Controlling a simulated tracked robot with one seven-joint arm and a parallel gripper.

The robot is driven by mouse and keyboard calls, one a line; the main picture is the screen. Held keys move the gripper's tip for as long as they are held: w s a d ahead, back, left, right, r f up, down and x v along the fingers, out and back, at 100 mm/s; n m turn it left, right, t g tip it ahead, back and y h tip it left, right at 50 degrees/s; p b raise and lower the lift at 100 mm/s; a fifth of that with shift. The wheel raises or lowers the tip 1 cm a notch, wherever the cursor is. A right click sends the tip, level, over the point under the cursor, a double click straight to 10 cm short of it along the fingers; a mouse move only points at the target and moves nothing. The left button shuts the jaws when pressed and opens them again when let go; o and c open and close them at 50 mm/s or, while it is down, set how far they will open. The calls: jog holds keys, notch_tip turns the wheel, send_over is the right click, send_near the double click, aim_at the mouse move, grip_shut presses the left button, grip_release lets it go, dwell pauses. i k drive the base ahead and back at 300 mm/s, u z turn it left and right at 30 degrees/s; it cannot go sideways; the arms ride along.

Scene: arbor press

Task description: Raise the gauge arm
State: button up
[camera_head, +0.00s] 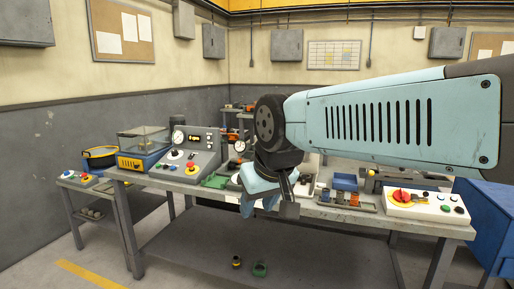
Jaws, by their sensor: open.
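A small round white dial gauge (240,146) shows just left of my wrist, above the back of the workbench. An arm carrying it cannot be made out, since my wrist and gripper cover the area to its right and below. My gripper (268,206) hangs down over the front edge of the bench, open, with nothing seen between its fingers. It appears in front of and below the dial. Whether it touches anything on the bench cannot be told.
The workbench (140,190) holds a grey panel (203,155) with another gauge and red knob, a clear-lidded machine (143,145), a blue bin (345,181), and a white control box (424,206). A blue cabinet (486,222) stands right.

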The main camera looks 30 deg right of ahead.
aim_at(249, 146)
jog(key=z, duration=0.55)
jog(key=i, duration=1)
jog(key=u, duration=0.05)
jog(key=k, duration=1.3)
jog(key=u, duration=0.35)
jog(key=i, duration=2.05)
jog(key=z, duration=0.75)
